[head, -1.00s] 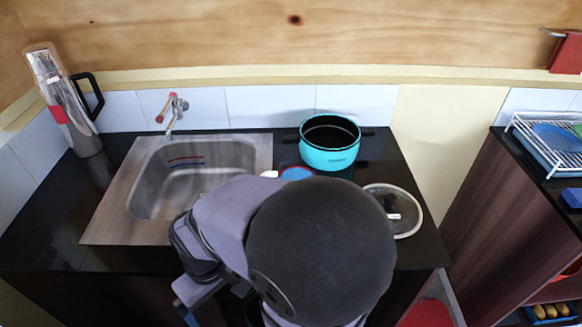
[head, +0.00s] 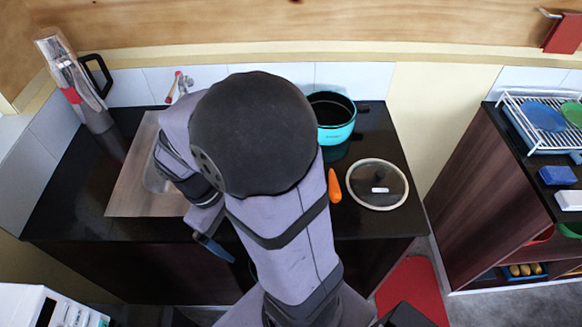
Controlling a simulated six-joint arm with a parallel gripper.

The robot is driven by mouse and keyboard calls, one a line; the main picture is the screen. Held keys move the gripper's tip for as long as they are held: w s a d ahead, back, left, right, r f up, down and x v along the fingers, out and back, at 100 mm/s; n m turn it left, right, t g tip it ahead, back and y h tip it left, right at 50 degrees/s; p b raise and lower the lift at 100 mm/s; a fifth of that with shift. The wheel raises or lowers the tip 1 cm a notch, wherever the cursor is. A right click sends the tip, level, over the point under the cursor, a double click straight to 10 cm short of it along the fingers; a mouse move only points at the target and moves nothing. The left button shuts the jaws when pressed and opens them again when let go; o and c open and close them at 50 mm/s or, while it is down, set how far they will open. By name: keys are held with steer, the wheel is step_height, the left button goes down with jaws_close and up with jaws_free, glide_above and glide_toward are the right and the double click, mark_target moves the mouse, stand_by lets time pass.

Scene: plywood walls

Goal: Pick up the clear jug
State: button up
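A tall, shiny jug (head: 84,92) with a black side handle and a red patch stands at the back left corner of the dark counter. It looks clear or reflective, and it leans in the picture. My arm reaches over the counter, its round black joint covering part of the sink and pot. My gripper (head: 213,247) seems to be the dark blue-grey tip at the counter's front edge. It is well apart from the jug, to the right and nearer. Its fingers are not clear to see.
The sink (head: 130,190) is partly behind my arm, with a tap (head: 180,85) at the back. A turquoise pot (head: 335,125), carrot (head: 334,187) and glass lid (head: 377,185) lie to the right. A dish rack (head: 540,120) stands far right. A white appliance (head: 45,305) is at lower left.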

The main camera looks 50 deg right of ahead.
steer(key=w+d+f+n+g+h+b, duration=0.1)
steer(key=w+d+f+n+h+b, duration=0.1)
steer(key=d, duration=0.5)
steer(key=w+d+f+n+g+h+b, duration=0.2)
steer(key=w+d+f+n+h+b, duration=0.1)
steer(key=w+d+n+h+b, duration=0.2)
steer(key=w+d+f+n+g+h+b, duration=0.1)
steer(key=w+d+f+n+h+b, duration=0.2)
steer(key=w+d+h+b, duration=0.2)
steer(key=shift+w+d+f+g+h+b, duration=0.15)
steer(key=shift+d+h+b, duration=0.35)
steer(key=shift+d, duration=0.4)
steer(key=shift+w+d+g+h+b, duration=0.15)
steer(key=shift+d+h+b, duration=0.1)
steer(key=shift+d+h, duration=0.5)
steer(key=shift+s+d+r+p, duration=0.2)
steer(key=shift+s+d+p, duration=0.15)
steer(key=shift+d, duration=0.2)
steer(key=shift+s+d+f, duration=0.1)
steer(key=shift+s+d, duration=0.05)
steer(key=shift+d, duration=0.45)
steer(key=p+x, duration=0.3)
steer(key=x, duration=0.1)
steer(key=shift+r, duration=0.3)
steer(key=shift+s+d+f, duration=0.15)
steer(key=shift+s+d, duration=0.05)
steer(key=shift+d, duration=0.35)
steer(key=c, duration=2)
